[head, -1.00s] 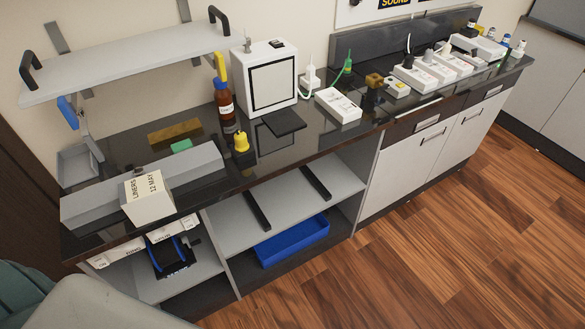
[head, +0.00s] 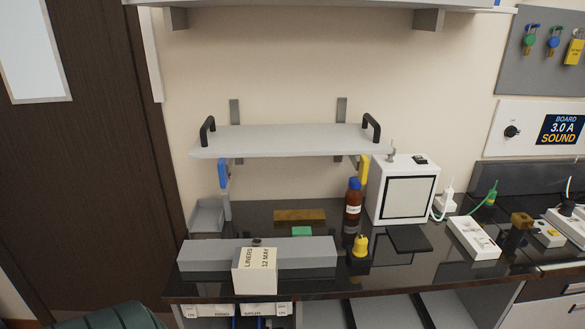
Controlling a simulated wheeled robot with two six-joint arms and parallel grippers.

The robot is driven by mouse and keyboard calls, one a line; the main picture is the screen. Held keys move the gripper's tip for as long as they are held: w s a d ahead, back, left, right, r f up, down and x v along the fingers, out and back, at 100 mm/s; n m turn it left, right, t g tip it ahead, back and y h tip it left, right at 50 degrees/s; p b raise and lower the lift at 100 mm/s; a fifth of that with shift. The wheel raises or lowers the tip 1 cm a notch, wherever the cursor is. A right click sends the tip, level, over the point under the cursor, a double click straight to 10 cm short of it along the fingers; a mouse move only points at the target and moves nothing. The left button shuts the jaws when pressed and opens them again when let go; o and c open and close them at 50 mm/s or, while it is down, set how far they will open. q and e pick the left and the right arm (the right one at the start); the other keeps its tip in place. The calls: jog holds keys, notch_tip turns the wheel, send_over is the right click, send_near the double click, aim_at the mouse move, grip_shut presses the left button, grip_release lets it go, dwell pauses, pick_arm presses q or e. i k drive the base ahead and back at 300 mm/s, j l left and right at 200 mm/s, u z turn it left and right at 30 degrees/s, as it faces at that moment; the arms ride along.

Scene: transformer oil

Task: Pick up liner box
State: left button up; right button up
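The liner box is a white carton (head: 255,272) labelled "LINERS 12 MAY". It sits at the front edge of the black counter, in front of a long grey block (head: 205,254) and overlapping it in the view. A small dark piece shows at its top. Whether the box rests on the counter or on the block I cannot tell. Neither of my grippers shows in the head view.
A grey shelf (head: 285,141) with black handles is on the wall above the counter. A brown bottle (head: 353,205), a yellow-topped item (head: 360,246), a white cabinet (head: 405,190) and a dark pad (head: 408,239) stand to the right. A green padded thing (head: 115,317) is at lower left.

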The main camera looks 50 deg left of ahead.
aim_at(254, 271)
jog(key=u, duration=0.4)
jog(key=j+u, duration=0.1)
jog(key=u, duration=0.75)
jog(key=i+j+u, duration=0.1)
jog(key=u, duration=0.3)
jog(key=l, duration=0.75)
jog(key=u, duration=0.05)
